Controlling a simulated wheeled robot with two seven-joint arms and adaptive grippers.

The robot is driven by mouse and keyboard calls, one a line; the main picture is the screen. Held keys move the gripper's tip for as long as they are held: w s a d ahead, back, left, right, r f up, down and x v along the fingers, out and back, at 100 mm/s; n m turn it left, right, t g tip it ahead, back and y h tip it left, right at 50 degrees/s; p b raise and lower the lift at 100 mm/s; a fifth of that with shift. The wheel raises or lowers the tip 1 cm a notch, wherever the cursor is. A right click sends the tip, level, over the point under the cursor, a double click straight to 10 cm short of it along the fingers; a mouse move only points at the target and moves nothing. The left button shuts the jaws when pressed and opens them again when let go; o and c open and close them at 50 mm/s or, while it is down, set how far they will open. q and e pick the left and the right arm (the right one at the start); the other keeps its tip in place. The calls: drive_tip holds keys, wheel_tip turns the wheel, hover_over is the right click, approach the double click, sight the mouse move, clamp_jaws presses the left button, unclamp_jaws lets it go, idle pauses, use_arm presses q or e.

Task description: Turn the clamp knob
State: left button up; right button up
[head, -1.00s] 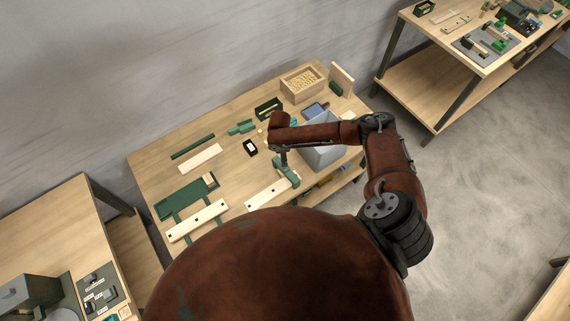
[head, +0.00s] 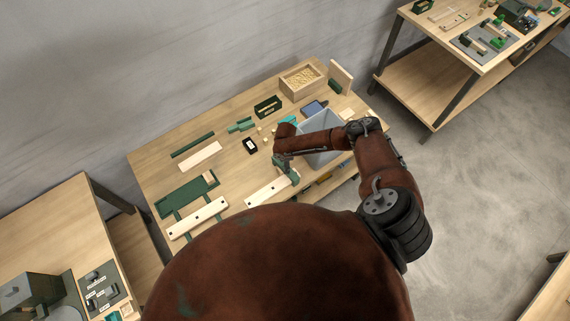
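A green clamp (head: 293,177) sits at the right end of a pale wooden slat (head: 265,191) near the table's front edge. The knob cannot be made out; my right wrist and gripper cover part of the clamp. My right gripper (head: 280,166) points down at the clamp's far left side, touching it or very close. Its fingers are too small and hidden to show whether they are open or shut. My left gripper is not in view.
The worktable (head: 225,178) also holds a green jig (head: 187,195) with another slat (head: 198,219), a black box (head: 250,146), a grey bin (head: 322,154) under my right forearm, and a wooden box of small parts (head: 301,80).

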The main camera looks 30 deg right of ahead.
drive_tip(key=shift+c, duration=0.2)
drive_tip(key=c, duration=1.1)
drive_tip(key=shift+n+b, duration=0.35)
drive_tip(key=shift+n, duration=0.25)
drive_tip(key=o, duration=1.1)
drive_tip(key=shift+o, duration=0.2)
drive_tip(key=shift+r, duration=0.1)
wheel_tip(320, 180, up, 12)
